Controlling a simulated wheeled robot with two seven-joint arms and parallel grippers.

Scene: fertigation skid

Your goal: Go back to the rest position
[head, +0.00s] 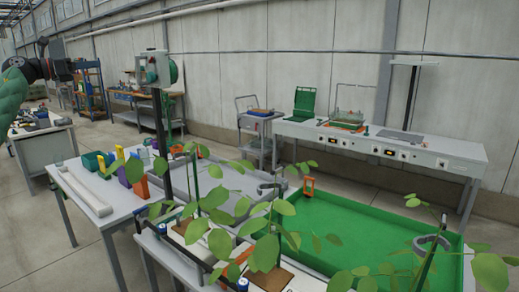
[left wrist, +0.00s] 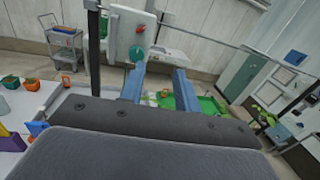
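My left gripper (head: 60,66) is at the upper left of the head view, raised in the air beyond the left end of the white table. In the left wrist view its two blue fingers (left wrist: 160,78) stand apart with nothing seen between them except the background, so it is open and empty. My right gripper shows in neither view.
A grey box with a green dial (head: 166,70) stands on a dark post. Leafy plants (head: 220,240) fill the front. A green tray (head: 350,218) lies at right; a white table (head: 110,212) with coloured containers is at left. A long bench (head: 430,155) stands by the wall.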

